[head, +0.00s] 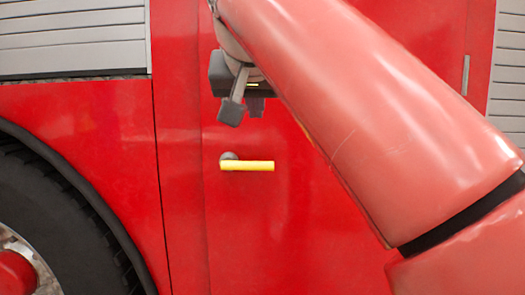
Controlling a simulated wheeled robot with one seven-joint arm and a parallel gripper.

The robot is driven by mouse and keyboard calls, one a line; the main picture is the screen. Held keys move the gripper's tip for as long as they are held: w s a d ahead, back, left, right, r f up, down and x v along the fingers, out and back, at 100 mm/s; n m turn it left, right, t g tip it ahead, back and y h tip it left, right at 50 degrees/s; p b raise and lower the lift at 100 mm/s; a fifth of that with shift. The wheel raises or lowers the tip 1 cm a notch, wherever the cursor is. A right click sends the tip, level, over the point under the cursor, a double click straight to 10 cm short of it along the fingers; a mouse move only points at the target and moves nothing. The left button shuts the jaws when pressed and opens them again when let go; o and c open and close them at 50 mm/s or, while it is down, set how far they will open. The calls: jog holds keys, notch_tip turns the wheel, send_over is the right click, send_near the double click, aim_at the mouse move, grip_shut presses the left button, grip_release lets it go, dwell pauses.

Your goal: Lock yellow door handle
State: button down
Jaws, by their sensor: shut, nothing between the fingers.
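The yellow door handle (250,166) sits level on the red door (300,235), in the middle of the head view. Its bar reaches to the right from a dark round mount (229,156). My gripper (244,112) is above the handle, in front of the door, with its fingers pointing down. It is shut and empty, and a gap shows between it and the handle in the picture. How far it stands from the door surface is hard to tell. My arm hides part of the door to the right.
A large black tyre (60,225) under a red wheel arch stands at the lower left. Grey slatted shutters (75,40) are at the upper left, with another (508,75) at the right edge. The door area below the handle looks clear.

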send_over(247, 166)
jog(key=s+d, duration=0.2)
jog(key=s, duration=0.1)
notch_tip(247, 166, down, 6)
jog(key=r, duration=0.1)
jog(key=shift+w+d+f+b, duration=0.1)
jog(key=shift+w+f+b, duration=0.25)
jog(key=shift+f, duration=0.4)
jog(key=shift+w+a+f+b, duration=0.15)
jog(key=shift+f+b, duration=0.3)
jog(key=shift+f, duration=0.3)
jog(key=shift+w+d+f+b, duration=0.15)
jog(key=shift+w+f+b, duration=0.2)
jog(key=shift+f, duration=0.4)
jog(key=shift+s, duration=0.1)
